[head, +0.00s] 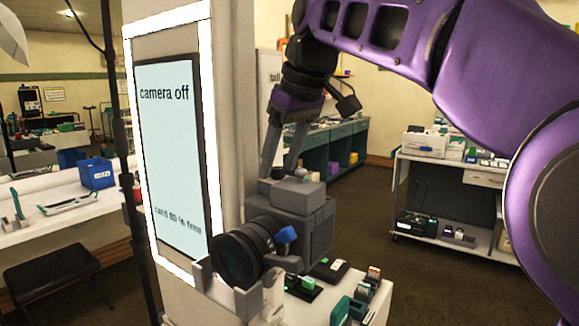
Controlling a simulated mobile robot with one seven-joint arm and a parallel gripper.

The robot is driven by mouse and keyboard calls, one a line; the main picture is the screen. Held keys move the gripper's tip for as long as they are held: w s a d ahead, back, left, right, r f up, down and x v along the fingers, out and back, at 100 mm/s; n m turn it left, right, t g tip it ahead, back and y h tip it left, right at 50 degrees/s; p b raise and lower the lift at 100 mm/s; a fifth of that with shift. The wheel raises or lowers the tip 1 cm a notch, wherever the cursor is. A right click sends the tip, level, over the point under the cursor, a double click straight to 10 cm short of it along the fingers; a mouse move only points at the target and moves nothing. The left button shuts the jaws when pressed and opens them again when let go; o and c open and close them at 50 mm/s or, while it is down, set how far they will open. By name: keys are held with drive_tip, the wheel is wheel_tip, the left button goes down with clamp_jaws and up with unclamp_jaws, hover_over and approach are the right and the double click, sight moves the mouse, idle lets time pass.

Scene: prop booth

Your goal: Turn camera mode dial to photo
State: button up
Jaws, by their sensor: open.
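A grey camera (312,225) with a large black lens (240,255) sits on a small white stand (340,310) beside a lit display panel. A small dark round knob (278,173) shows on top of the camera; I cannot tell its markings or whether it is the mode dial. A blue part (287,236) sticks out beside the lens. My gripper (280,167) points down over the camera top, its two grey fingers apart. The fingers appear to be on either side of the dark knob, but I cannot tell whether they touch it.
The panel screen (170,155) reads "camera off" and "card 80 % free". Small cards and boxes (330,268) lie beside the camera. A white bench (80,225) with a blue bin (96,175) stands left. A shelf cart (465,195) stands right, with open floor before it.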

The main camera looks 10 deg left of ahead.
drive_tip(key=shift+f, duration=0.1)
clamp_jaws()
idle(0.3)
drive_tip(key=shift+a+m+p, duration=0.1)
drive_tip(key=shift+m+p, duration=0.3)
drive_tip(key=shift+p, duration=0.05)
drive_tip(key=shift+r+m+t+h+p, duration=0.25)
drive_tip(key=shift+m+h+p, duration=0.2)
drive_tip(key=shift+m, duration=0.25)
drive_tip(key=m+t+h+p, duration=0.1)
drive_tip(key=m+p, duration=0.2)
drive_tip(key=shift+s+a, duration=0.1)
drive_tip(key=shift+a, duration=0.05)
drive_tip(key=m+p, duration=0.1)
drive_tip(key=m, duration=0.2)
drive_tip(key=shift+a+f+h, duration=0.1)
drive_tip(key=shift+f+h, duration=0.05)
drive_tip(key=shift+h, duration=0.2)
drive_tip(key=shift+m+t+h, duration=0.25)
drive_tip(key=shift+m+h, duration=0.45)
drive_tip(key=shift+m, duration=1)
drive_tip(key=shift+f, duration=0.1)
